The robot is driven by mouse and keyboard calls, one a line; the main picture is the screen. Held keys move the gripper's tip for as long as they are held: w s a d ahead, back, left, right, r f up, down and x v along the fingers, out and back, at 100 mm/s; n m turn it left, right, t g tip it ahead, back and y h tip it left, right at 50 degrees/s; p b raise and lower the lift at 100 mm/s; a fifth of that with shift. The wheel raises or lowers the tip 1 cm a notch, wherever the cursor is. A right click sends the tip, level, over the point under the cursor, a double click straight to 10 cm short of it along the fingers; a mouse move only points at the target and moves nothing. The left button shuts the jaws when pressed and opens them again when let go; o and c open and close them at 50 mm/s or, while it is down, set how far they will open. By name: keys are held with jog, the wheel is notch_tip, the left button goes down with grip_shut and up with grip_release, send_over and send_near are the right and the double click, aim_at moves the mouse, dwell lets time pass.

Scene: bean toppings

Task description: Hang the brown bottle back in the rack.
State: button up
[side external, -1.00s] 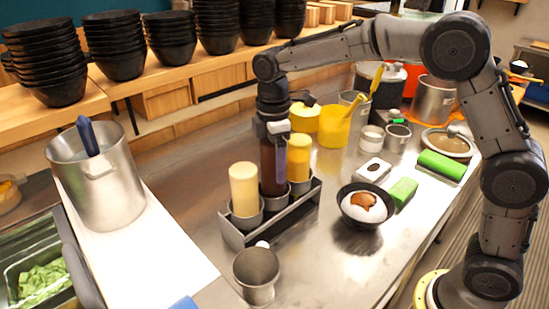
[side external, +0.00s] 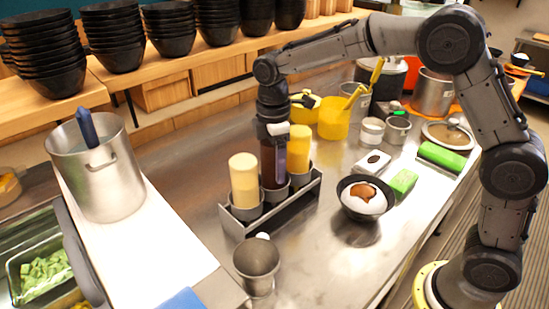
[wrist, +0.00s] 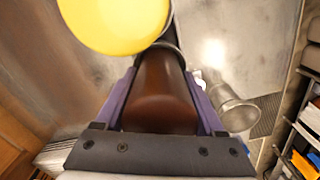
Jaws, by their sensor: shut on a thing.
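The brown bottle (side external: 268,165) is upright at the middle holder of the metal rack (side external: 287,212), between two yellow bottles. Its lower end meets the holder's ring, but how deep it sits is hidden. My gripper (side external: 279,160) is above the rack, shut on the brown bottle. In the wrist view, the brown bottle (wrist: 160,95) lies between my purple fingers (wrist: 162,105). The front yellow bottle (side external: 244,180) stands in the left holder, and the rear yellow bottle (side external: 300,147) stands in the right holder, partly behind my gripper.
An empty metal cup (side external: 257,262) stands in front of the rack. A black bowl (side external: 365,213) with white and brown food is to the right. A large steel pot (side external: 105,178) stands on the left. Yellow containers (side external: 335,122) are behind. Bare counter lies between the rack and bowl.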

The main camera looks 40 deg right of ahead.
jog(key=shift+f, duration=0.25)
jog(key=o, duration=0.8)
jog(key=shift+r, duration=3.75)
